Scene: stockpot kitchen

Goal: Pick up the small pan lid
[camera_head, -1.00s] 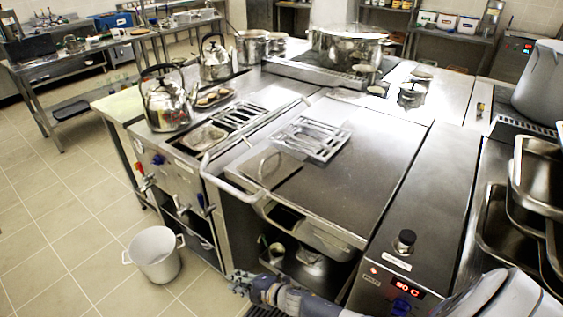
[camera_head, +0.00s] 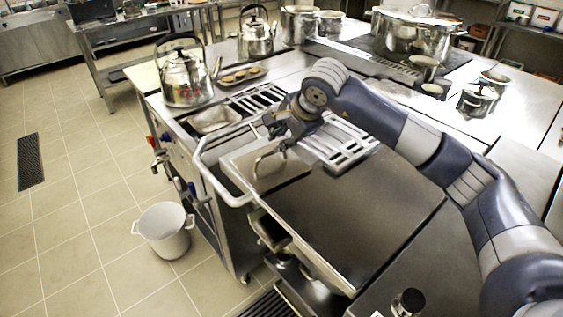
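The small pan lid, which I take to be the flat square metal plate with a curved bar handle (camera_head: 268,182), lies at the left end of the large steel cooker top. My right arm reaches in from the right across the cooker. Its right gripper (camera_head: 274,132) is just above and behind the lid's handle, pointing left and down. Its fingers look spread apart, with nothing held between them. Whether a finger touches the handle I cannot tell. The lid rests flat. My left gripper is not in view.
A slotted metal rack (camera_head: 345,150) lies behind the lid, partly under my arm. A rail (camera_head: 215,165) runs along the cooker's front. Kettles (camera_head: 186,80) and a large pot (camera_head: 412,35) stand farther back. A white bucket (camera_head: 165,230) is on the floor.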

